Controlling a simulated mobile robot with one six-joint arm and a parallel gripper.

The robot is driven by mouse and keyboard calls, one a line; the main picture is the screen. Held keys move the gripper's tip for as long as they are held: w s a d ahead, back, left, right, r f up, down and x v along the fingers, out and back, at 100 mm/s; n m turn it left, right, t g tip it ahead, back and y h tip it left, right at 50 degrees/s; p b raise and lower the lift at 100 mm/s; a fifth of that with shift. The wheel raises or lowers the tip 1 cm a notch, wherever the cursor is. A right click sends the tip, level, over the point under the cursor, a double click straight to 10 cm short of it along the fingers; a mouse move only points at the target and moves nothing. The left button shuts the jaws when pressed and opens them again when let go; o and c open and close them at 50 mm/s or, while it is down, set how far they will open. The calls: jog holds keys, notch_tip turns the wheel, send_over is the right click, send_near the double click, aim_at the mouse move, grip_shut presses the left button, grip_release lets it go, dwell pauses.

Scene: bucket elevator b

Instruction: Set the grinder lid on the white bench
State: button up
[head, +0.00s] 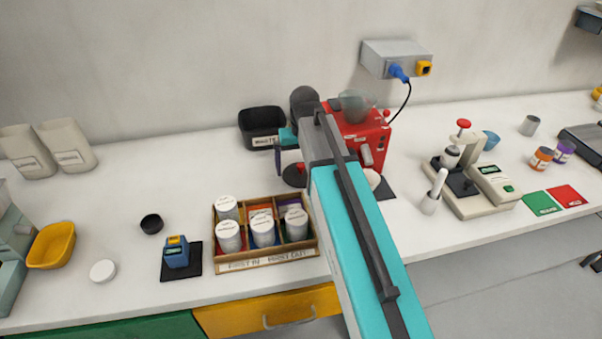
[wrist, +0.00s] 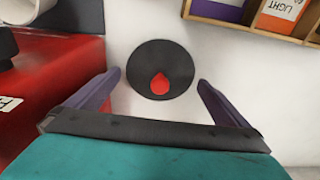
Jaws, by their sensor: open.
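The grinder lid, a dark round disc with a red knob (wrist: 158,59), lies knob-up on the white bench (wrist: 213,43) in the wrist view. In the head view the lid (head: 292,178) shows partly behind my arm, left of the red grinder (head: 369,133). The grinder's clear hopper (head: 354,104) stands on top of it. My gripper (wrist: 159,78) is open, its two purple fingers apart on either side of the lid and not touching it. In the head view only part of my gripper (head: 284,153) shows.
A wooden rack (head: 268,265) with several white-lidded jars stands in front of the lid. A black bin (head: 262,121) stands behind by the wall. The red grinder body (wrist: 45,85) is close to my left finger in the wrist view.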

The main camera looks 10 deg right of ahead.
aim_at(301, 165)
jog(key=shift+w+f, duration=0.1)
jog(key=shift+f, duration=0.75)
jog(key=shift+c, duration=0.3)
jog(key=c, duration=0.8)
jog(key=shift+r, duration=0.2)
jog(key=shift+c, duration=0.2)
jog(key=shift+r+b, duration=0.8)
jog(key=shift+r, duration=4.05)
